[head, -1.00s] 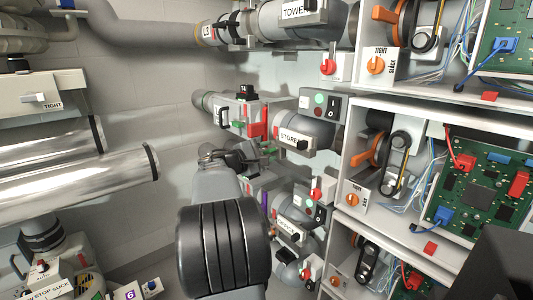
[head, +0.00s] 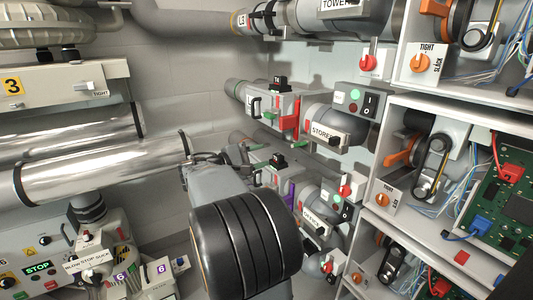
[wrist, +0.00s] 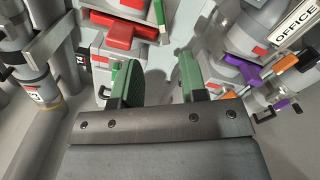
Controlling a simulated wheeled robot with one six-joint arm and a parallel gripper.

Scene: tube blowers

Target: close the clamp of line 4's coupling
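In the head view, a grey coupling (head: 268,102) sits on the pipe leading to the STORES blower (head: 328,132). It has a red lever (head: 291,112), a green tab and a black box on top. A second coupling (head: 268,172) with a purple lever (head: 291,195) is below, on the OFFICE line. My arm partly hides the lower coupling.
A shiny duct (head: 95,170) is to the left of my arm. A shelf rack (head: 400,150) with pulleys and circuit boards stands at the right. Purple and orange levers (wrist: 284,104) are at the right of the wrist view. A vertical pipe (wrist: 30,75) is at its left.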

